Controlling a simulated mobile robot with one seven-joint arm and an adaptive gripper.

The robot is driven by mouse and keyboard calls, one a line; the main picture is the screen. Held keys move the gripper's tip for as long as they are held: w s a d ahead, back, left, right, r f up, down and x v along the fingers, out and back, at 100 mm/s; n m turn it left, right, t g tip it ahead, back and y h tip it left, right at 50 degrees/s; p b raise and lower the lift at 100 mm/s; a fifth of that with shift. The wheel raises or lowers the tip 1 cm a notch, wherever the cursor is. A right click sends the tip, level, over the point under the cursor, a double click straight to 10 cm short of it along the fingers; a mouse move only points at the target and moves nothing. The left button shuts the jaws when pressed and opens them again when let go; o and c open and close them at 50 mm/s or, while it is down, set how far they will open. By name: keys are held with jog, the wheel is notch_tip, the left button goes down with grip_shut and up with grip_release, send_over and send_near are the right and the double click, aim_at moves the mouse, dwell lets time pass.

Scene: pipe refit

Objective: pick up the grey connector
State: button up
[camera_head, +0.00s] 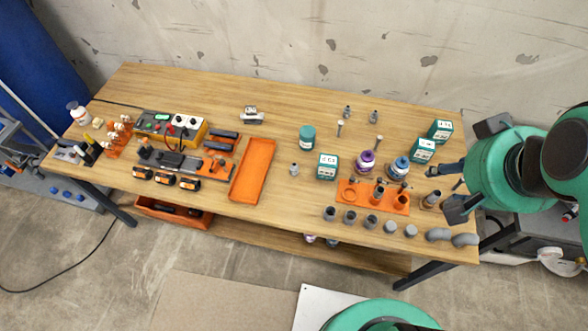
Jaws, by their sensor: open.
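Several small grey pipe pieces stand in a row along the front edge of the table at the right. They include grey hollow sockets (329,213), grey caps (390,227) and curved grey elbows (437,234). I cannot tell which one is the grey connector. My gripper (447,190) is open at the right end of the table, its dark fingers spread and pointing left. A grey-brown cylinder (430,200) stands just left of the fingers; I see no clear contact. My green arm covers the table's right end.
An orange holder (373,196) with upright pieces stands behind the row. Behind it are purple (365,161) and blue-capped (398,168) containers and teal-white boxes (327,167). An empty orange tray (253,170) lies mid-table. Bare wood (270,94) is free at the back.

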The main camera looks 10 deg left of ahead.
jog(key=w+a+f+g, duration=0.1)
jog(key=w+a, duration=0.2)
jog(key=w, duration=0.2)
jog(key=w+a+f, duration=0.1)
jog(key=w+a, duration=0.2)
jog(key=w, duration=0.3)
jog(key=m+g+p, duration=0.2)
jog(key=m+g, duration=0.1)
jog(key=g, duration=0.2)
send_over(294, 163)
notch_tip(294, 163, down, 34)
jog(key=r, duration=0.1)
jog(key=shift+f, duration=0.2)
jog(key=shift+b, duration=0.3)
jog(key=shift+f+b, duration=0.5)
jog(key=shift+f, duration=3.85)
